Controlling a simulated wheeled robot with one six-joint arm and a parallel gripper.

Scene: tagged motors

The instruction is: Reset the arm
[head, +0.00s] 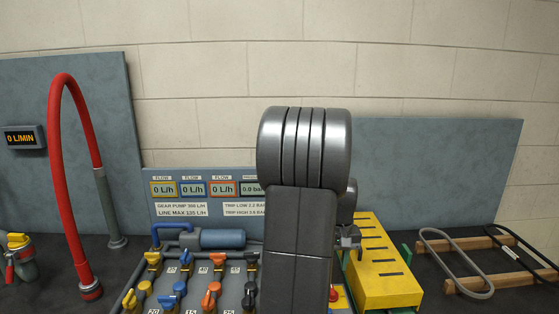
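My arm (300,215) stands up in the middle of the head view, with its thick grey ribbed joint at the top and a dark link below. It hides part of the panel and bench behind it. My gripper (351,240) shows only in part, just right of the arm and at the left edge of the yellow slotted block. Its fingertips are too small and too covered to tell whether it is open or shut. No held thing can be made out.
A valve board (195,285) with coloured handles lies left of the arm, below several flow displays (193,189). A yellow slotted block (385,275) is right. A red hose (62,150) arches far left. A grey loop (455,262) and wooden rack (515,279) lie far right.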

